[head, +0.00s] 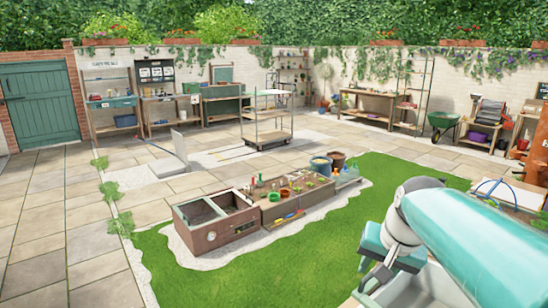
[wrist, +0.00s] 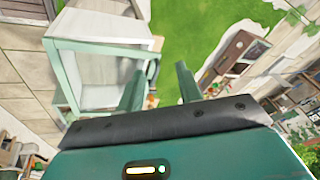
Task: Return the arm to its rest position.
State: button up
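My arm (head: 470,235) comes in from the right edge of the head view, over the lawn. It bends down at a grey joint, and its lower end is near the bottom edge. I cannot make out the fingertips there. In the wrist view my gripper (wrist: 160,84) shows two green fingers standing well apart, with no object held between them. A pale box with a green frame (wrist: 58,80) lies beyond the left finger, apart from it as far as I can tell.
Workbenches (head: 222,106) line the back wall, and a green wheelbarrow (head: 443,122) is at the right. The paving at left is clear.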

jog(key=s+a+f+n, duration=0.2)
jog(key=s, duration=0.5)
jog(key=s+a+f+n+t, duration=0.1)
jog(key=s+a+f+n, duration=0.1)
jog(key=s, duration=0.6)
jog(key=shift+a+f+n+h, duration=0.15)
jog(key=shift+a+n+h, duration=0.15)
jog(key=shift+a+h, duration=0.15)
jog(key=shift+s+d, duration=0.1)
dwell(0.5)
